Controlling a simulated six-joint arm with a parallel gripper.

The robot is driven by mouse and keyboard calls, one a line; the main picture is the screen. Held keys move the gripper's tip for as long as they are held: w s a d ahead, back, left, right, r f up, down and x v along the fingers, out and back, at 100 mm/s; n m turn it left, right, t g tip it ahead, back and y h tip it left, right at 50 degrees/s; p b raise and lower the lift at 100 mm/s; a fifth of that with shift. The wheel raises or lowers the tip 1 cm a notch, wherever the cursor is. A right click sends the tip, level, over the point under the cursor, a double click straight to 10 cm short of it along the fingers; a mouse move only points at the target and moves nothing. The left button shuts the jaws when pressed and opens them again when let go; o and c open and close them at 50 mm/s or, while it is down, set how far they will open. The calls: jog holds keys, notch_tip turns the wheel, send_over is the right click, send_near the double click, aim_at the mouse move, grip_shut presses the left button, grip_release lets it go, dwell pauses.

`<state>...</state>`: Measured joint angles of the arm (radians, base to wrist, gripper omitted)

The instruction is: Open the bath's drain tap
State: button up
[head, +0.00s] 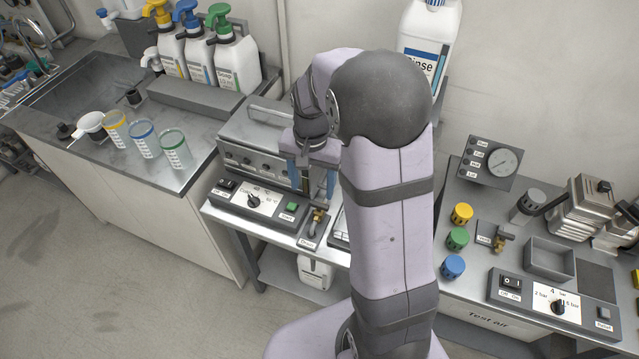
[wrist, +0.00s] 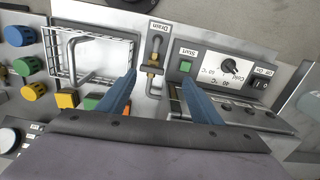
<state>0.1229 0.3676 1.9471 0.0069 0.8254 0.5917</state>
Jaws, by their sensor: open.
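The bath (head: 262,135) is a grey metal box on a bench in the middle of the head view, with a control panel (head: 250,200) in front. The drain tap (head: 318,216) is a small brass fitting at the panel's right end, by a "Drain" label. In the wrist view the brass tap (wrist: 153,58) has a darker crosswise piece; its lever position is hard to tell. My gripper (head: 315,183) is open above the tap. In the wrist view my gripper's blue fingers (wrist: 158,78) point toward the tap, one to each side, with nothing seen between them.
The panel carries a dial (wrist: 230,66) and a green start button (wrist: 187,66). A wire basket (wrist: 98,60) lies beside the tap in the wrist view. A sink counter with cups (head: 143,138) stands left; a test air bench with coloured caps (head: 457,238) stands right.

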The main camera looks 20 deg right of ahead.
aim_at(319, 204)
jog(key=shift+s+d+r+m, duration=0.1)
jog(key=shift+d+r+m, duration=0.1)
jog(key=shift+d, duration=0.25)
jog(key=shift+s+d+r+m, duration=0.1)
jog(key=shift+d+r+m, duration=0.1)
jog(key=shift+d, duration=0.25)
jog(key=shift+f+p, duration=0.95)
jog(key=shift+f, duration=2.8)
jog(key=c, duration=1.1)
